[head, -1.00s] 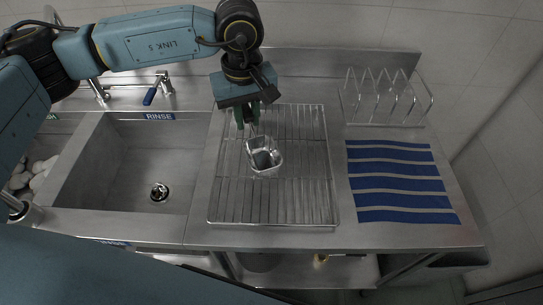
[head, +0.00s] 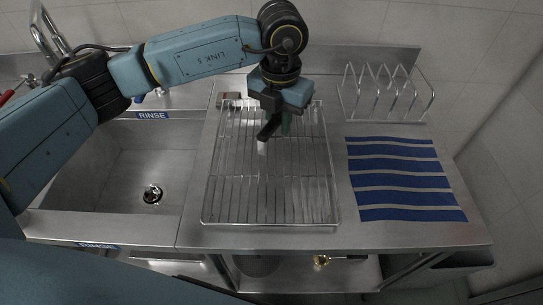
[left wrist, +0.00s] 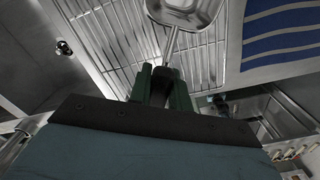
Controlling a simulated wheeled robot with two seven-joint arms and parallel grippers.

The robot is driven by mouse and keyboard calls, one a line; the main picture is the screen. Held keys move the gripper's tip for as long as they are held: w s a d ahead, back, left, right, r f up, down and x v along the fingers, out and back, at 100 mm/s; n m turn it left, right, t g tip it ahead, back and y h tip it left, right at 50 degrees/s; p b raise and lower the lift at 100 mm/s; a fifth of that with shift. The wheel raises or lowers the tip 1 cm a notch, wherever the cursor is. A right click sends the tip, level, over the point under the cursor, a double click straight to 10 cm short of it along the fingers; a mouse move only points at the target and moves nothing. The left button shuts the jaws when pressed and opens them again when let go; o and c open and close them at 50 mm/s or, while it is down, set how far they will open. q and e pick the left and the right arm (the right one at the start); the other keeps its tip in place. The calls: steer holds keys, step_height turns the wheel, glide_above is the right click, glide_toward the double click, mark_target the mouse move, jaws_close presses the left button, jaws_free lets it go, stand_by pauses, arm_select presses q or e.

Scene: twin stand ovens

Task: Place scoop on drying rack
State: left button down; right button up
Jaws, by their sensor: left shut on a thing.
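The scoop's metal bowl (left wrist: 185,12) and thin shaft (left wrist: 170,45) extend from my left gripper (left wrist: 165,85) in the left wrist view, above the wire bars. My left gripper (head: 277,124) is shut on the scoop's dark handle (head: 268,130), over the back part of the drying rack. In the head view the handle's pale end points towards the front, and the bowl is not clearly seen, apparently behind my arm. The drying rack (head: 240,222) lies flat on the steel counter. I cannot tell whether the scoop touches it. My right gripper is not in view.
The rinse sink (head: 110,185) is left of the rack. A blue striped mat (head: 405,180) lies on the right. A wire stand (head: 385,97) is behind the mat. A small grey thing (head: 230,98) sits by the rack's back left corner. The rack's front half is clear.

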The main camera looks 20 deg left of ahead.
mark_target(284, 165)
arm_select(q)
steer(key=f+n, duration=0.2)
steer(key=f, duration=0.1)
steer(key=d+f+n, duration=0.1)
steer(key=f+n, duration=0.1)
steer(key=f, duration=0.2)
steer(key=f+n, duration=0.1)
steer(key=f, duration=0.2)
steer(key=shift+w+d+f+n, duration=0.1)
steer(key=shift+d+f+n, duration=0.15)
steer(key=shift+f+n, duration=0.15)
steer(key=shift+f+b, duration=0.25)
steer(key=shift+b, duration=0.15)
steer(key=c, duration=1.3)
jaws_free()
steer(key=shift+r, duration=0.2)
step_height(284, 165, up, 12)
